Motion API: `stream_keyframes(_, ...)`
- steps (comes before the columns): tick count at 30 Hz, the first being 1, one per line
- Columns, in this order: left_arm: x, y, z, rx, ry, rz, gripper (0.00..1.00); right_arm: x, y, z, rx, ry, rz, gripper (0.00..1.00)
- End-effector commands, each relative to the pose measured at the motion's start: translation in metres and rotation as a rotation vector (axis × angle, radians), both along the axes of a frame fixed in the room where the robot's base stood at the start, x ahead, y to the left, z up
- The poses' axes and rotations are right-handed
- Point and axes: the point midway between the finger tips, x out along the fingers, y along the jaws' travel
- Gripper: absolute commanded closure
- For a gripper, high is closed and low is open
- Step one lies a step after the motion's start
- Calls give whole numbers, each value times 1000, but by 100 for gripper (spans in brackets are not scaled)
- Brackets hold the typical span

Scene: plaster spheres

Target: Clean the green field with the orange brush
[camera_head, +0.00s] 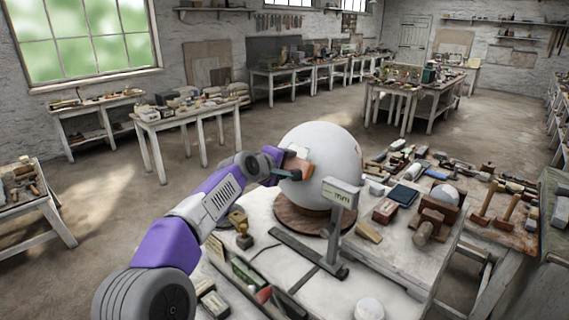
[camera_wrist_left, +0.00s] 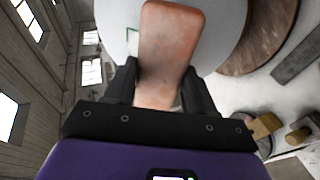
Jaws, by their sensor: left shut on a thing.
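A large white plaster sphere (camera_head: 330,150) sits on a round brown wooden base (camera_head: 290,214) on the white worktable. My left gripper (camera_head: 280,170) is shut on the orange brush (camera_head: 299,164), at the left side of the sphere. In the left wrist view the brush (camera_wrist_left: 170,50) shows as an orange-brown block between the dark fingers, in front of the sphere (camera_wrist_left: 230,30). A thin green edge (camera_wrist_left: 132,44) shows on the sphere just left of the brush; the rest of the green field is hidden. I cannot tell whether the brush touches the surface. My right gripper is not in view.
A grey stand with a small display (camera_head: 341,194) stands close to the front right of the sphere. Tools, blocks and a wooden vice (camera_head: 433,220) crowd the table's right side. A small yellow-brown object (camera_head: 239,222) stands below my left forearm.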

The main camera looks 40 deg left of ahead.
Motion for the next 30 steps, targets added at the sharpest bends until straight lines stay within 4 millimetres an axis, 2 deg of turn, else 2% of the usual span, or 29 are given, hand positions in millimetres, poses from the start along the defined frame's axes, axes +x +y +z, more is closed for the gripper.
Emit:
stream_keyframes(12, 6, 0, -2, 1, -2, 0, 85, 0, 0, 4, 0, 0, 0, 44)
stream_keyframes(30, 5, -22, -4, 2, -2, 1, 86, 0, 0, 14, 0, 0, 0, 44)
